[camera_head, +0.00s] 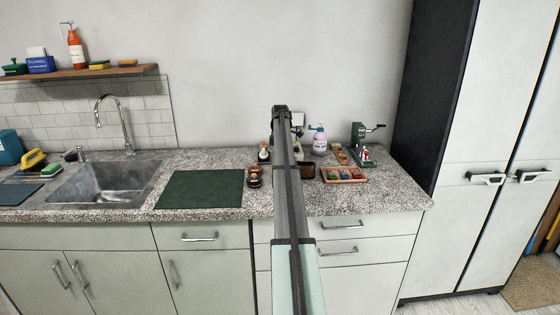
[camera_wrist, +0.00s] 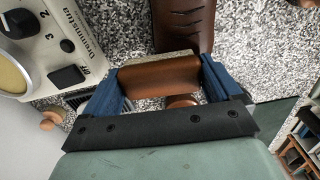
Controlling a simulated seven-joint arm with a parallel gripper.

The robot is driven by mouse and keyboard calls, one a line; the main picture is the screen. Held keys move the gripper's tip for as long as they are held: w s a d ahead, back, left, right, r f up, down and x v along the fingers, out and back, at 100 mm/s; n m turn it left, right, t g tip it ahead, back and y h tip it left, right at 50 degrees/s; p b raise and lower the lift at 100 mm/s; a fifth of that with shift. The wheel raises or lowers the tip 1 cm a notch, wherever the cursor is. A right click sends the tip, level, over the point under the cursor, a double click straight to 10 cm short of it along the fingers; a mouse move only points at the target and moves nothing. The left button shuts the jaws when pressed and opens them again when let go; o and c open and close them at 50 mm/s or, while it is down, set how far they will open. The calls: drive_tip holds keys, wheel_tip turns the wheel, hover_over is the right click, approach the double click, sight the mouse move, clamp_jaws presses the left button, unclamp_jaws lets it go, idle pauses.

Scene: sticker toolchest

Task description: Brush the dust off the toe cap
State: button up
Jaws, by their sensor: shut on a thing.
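In the wrist view my gripper (camera_wrist: 164,88) is shut on a brown wooden brush (camera_wrist: 158,76), its blue fingers on either side of it. A pale strip, apparently bristles, runs along the brush's far edge. Just beyond it lies a glossy brown leather piece with dark creases, apparently the toe cap (camera_wrist: 183,22), cut off by the top edge. The brush's far edge is close to the leather; I cannot tell whether they touch. No dust can be made out. In the head view my arm hides the gripper, the brush and most of the toe cap's surroundings.
A cream machine (camera_wrist: 62,45) with a dial and numbers stands close on the left in the wrist view. On the speckled counter (camera_head: 400,190) are a dark green mat (camera_head: 200,189), small wooden-handled items (camera_head: 254,177), a wooden tray (camera_head: 343,174) and a pump bottle (camera_head: 319,142).

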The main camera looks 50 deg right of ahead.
drive_tip(key=shift+a+r, duration=0.1)
drive_tip(key=shift+r, duration=3.85)
